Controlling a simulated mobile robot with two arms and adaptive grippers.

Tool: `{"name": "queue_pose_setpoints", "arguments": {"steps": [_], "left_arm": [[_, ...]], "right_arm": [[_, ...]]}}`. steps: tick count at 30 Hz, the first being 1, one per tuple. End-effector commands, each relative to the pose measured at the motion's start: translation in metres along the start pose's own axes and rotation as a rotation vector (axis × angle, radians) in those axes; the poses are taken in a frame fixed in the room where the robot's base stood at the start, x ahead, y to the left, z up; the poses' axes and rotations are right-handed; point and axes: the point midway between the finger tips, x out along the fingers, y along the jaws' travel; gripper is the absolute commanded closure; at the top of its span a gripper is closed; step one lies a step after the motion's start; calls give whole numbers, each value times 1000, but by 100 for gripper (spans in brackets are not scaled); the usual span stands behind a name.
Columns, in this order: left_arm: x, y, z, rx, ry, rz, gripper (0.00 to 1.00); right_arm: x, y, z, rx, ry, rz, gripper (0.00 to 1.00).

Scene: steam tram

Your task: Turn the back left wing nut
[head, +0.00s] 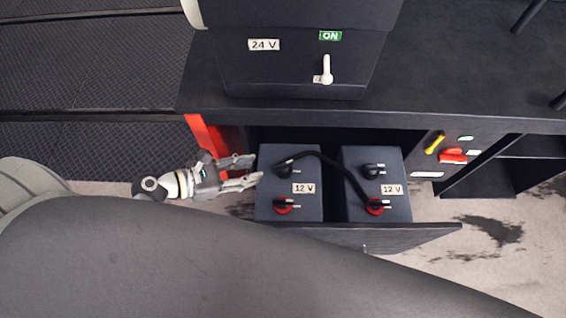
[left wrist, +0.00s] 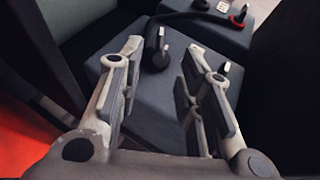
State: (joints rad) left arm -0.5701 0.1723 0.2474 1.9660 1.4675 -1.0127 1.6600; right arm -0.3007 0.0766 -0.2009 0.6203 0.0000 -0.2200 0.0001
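The back left wing nut (head: 284,171) sits on the black terminal at the back of the left 12 V battery (head: 272,189), with a black cable end at it. In the left wrist view this wing nut (left wrist: 158,52) stands beyond the fingers, near the middle. My left gripper (head: 253,169) is open and empty, just left of the battery, its fingers pointing right toward the wing nut and apart from it. In the left wrist view the open fingers (left wrist: 172,68) frame the battery top. My right gripper is not in view.
The red front left terminal (head: 283,206) is close by. A black cable (head: 335,165) runs to the right battery's red terminal (head: 376,206). Both batteries sit in an open drawer (head: 425,233) under a dark counter (head: 460,70). A red panel (head: 215,140) stands behind my gripper.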

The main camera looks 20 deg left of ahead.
Motion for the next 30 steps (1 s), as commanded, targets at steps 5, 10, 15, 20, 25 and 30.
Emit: {"name": "queue_pose_setpoints", "arguments": {"steps": [5, 10, 15, 20, 25, 30], "left_arm": [[20, 0, 1, -8, -4, 2, 67], [54, 0, 2, -6, -4, 0, 67], [83, 0, 1, -5, -2, 1, 67], [100, 0, 0, -3, -1, 0, 67], [106, 0, 0, -3, 2, 0, 67], [106, 0, 0, -2, 2, 0, 67]], "right_arm": [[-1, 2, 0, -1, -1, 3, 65], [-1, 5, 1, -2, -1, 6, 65], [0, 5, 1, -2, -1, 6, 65], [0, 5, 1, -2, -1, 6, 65], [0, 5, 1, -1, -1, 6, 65], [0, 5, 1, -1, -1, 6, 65]]}}
